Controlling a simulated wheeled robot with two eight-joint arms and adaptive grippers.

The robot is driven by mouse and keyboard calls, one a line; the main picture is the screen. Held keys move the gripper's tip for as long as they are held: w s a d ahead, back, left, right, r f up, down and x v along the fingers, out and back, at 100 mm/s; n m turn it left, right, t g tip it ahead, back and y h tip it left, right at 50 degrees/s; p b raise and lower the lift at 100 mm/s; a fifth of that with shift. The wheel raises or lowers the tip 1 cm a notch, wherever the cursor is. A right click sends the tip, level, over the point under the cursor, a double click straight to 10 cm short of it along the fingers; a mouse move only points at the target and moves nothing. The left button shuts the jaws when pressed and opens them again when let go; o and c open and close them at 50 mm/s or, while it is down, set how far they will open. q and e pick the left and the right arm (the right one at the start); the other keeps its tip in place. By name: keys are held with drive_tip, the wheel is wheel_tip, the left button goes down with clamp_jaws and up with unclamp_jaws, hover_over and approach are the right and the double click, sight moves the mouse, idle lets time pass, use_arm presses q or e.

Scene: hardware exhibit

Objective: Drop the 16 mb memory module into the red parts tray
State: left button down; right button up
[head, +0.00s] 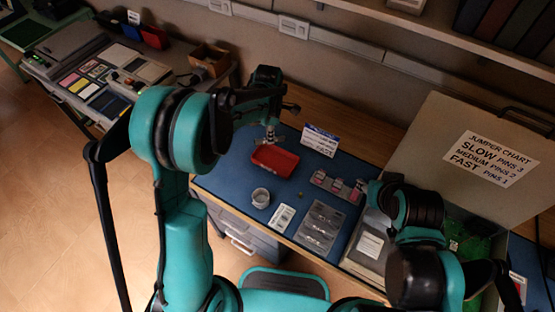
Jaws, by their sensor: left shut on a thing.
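The red parts tray (275,159) lies on the blue mat at the back of the bench and looks empty. My left gripper (270,138) is over the tray's back edge, pointing down. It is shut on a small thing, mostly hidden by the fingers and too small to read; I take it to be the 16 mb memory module. A grey rack (335,186) with several small modules stands to the right of the tray; their labels are unreadable. My right arm reaches in at the right, and its gripper does not show.
An open computer case with a jumper chart lid (480,160) is at the right.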

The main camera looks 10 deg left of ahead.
use_arm(q)
wheel_tip(320, 180, down, 6)
drive_tip(key=b, duration=0.4)
drive_tip(key=c, duration=1.6)
unclamp_jaws()
wheel_tip(320, 180, up, 12)
